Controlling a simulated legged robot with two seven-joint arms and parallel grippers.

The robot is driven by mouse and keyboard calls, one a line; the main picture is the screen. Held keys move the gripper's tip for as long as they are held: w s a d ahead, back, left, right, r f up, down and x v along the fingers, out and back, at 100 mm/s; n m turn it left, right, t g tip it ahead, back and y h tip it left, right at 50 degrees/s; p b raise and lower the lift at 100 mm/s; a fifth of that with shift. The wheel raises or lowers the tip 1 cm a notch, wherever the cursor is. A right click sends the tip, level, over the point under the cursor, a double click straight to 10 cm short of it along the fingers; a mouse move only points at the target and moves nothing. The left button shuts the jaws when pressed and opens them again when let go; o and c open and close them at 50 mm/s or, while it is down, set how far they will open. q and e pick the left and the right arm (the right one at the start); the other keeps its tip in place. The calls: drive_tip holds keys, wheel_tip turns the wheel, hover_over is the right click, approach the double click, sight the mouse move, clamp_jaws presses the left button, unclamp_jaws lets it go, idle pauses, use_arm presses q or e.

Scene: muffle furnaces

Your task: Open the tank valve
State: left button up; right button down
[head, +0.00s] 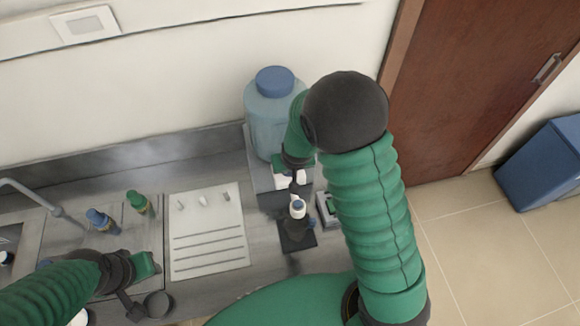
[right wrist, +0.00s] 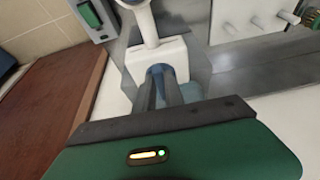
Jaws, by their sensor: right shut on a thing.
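The tank (head: 272,115) is a translucent blue jug with a darker blue cap, standing on a grey stand near the back wall. Its white valve body (right wrist: 158,52) shows in the right wrist view, with a blue valve handle (right wrist: 160,72) at its front. My right gripper (right wrist: 160,88) is shut on the blue handle, its dark fingers on either side. In the head view my right gripper (head: 290,172) is at the tank's front, and my arm partly hides the tank and the valve. My left gripper (head: 146,285) is low at the left, above the counter, its jaw opening unclear.
A white-topped bottle (head: 298,208) stands on a dark base (head: 297,236) just in front of the valve. A white board (head: 207,254) with pegs lies to the left. Blue and green bottles (head: 138,203) and a sink tap (head: 35,198) are farther left.

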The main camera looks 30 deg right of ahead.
drive_tip(key=c, duration=1.6)
unclamp_jaws()
drive_tip(key=shift+w+d+r, duration=0.1)
drive_tip(key=shift+w+r, duration=0.1)
drive_tip(key=shift+w, duration=0.1)
drive_tip(key=shift+o, duration=0.8)
drive_tip(key=shift+f, duration=0.2)
drive_tip(key=p+v, duration=0.4)
drive_tip(key=v, duration=1.2)
drive_tip(key=shift+s+r, duration=0.25)
drive_tip(key=shift+r, duration=0.05)
drive_tip(key=shift+w, duration=0.1)
